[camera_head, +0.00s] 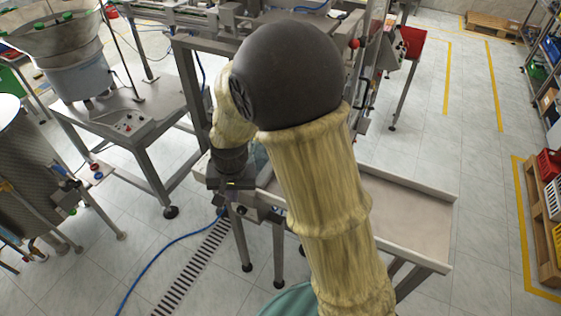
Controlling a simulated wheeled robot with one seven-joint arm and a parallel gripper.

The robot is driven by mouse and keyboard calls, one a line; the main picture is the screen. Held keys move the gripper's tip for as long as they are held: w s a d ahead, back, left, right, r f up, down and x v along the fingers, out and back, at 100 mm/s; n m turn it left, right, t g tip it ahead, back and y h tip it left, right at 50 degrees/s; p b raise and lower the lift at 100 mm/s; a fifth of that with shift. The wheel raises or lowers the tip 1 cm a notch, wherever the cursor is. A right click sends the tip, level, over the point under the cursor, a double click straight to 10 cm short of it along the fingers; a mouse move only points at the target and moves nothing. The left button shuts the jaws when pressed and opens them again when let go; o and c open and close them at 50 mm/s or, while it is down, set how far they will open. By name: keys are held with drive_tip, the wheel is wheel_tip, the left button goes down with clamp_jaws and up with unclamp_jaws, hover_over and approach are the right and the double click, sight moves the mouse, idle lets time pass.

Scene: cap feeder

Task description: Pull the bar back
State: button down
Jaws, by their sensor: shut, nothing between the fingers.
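My gripper (231,196) is the dark end of my arm. It points down at the left end of the metal machine's front edge, over a small dark box on the frame. It is shut, with nothing seen between its fingers, which are small and partly hidden. I cannot pick out the bar for certain. My cream-sleeved arm and its large dark joint cover the middle of the machine (190,48), and the bar may be behind them. I cannot tell whether the gripper touches anything.
A pale, rimmed tray table (420,186) extends right of my arm. A feeder bowl (55,42) on a metal stand (120,125) is at the left, near a round steel container (25,165). A red box (410,48) stands behind right. A blue hose (155,262) crosses the floor. Open floor lies at the right.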

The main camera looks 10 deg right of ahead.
drive_tip(key=s+d+n+b, duration=0.1)
drive_tip(key=s+d+b, duration=0.1)
drive_tip(key=s+d, duration=0.3)
drive_tip(key=s+d+t+b, duration=0.1)
drive_tip(key=s+d, duration=0.4)
drive_tip(key=d, duration=0.6)
drive_tip(key=shift+f+n+h+b, duration=0.4)
drive_tip(key=shift+f+b, duration=0.05)
drive_tip(key=shift+b, duration=0.25)
